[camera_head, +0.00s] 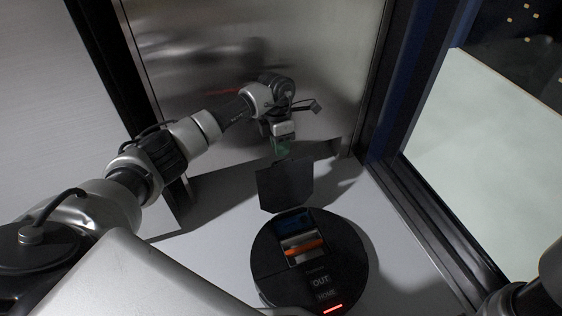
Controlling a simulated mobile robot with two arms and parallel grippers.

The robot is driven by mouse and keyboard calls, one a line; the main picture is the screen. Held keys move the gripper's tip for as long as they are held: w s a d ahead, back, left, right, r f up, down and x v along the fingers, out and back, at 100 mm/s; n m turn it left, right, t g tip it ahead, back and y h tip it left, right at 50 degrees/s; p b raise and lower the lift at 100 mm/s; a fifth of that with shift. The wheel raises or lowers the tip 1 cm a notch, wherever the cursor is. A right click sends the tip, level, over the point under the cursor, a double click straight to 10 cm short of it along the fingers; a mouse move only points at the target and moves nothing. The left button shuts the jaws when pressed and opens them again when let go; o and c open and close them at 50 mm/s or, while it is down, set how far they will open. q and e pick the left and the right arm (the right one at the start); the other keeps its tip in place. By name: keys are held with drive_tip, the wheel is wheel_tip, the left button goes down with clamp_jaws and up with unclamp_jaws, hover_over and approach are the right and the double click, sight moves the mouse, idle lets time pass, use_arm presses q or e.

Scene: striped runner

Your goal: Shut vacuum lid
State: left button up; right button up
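The round black robot vacuum (345,262) sits on the pale floor in the lower middle of the head view. Its dark lid (285,185) stands raised at the vacuum's far edge, so the compartment with blue and orange parts shows. My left gripper (281,150) points down just behind the top edge of the lid. Its fingertips are small and partly hidden, so I cannot tell whether they are open or whether they touch the lid. Part of my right arm shows at the lower right edge, but its gripper is out of view.
A shiny metal panel (200,70) stands close behind the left gripper. A dark-framed glass pane (480,150) runs along the right side. Pale floor (385,225) lies clear between the vacuum and the right frame.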

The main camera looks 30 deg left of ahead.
use_arm(q)
drive_tip(key=shift+s+d+f+b, duration=0.15)
drive_tip(key=shift+f+b, duration=0.2)
drive_tip(key=shift+f, duration=0.55)
drive_tip(key=shift+s+d+f+b, duration=0.1)
drive_tip(key=shift+f+b, duration=0.25)
drive_tip(key=shift+f, duration=0.5)
clamp_jaws()
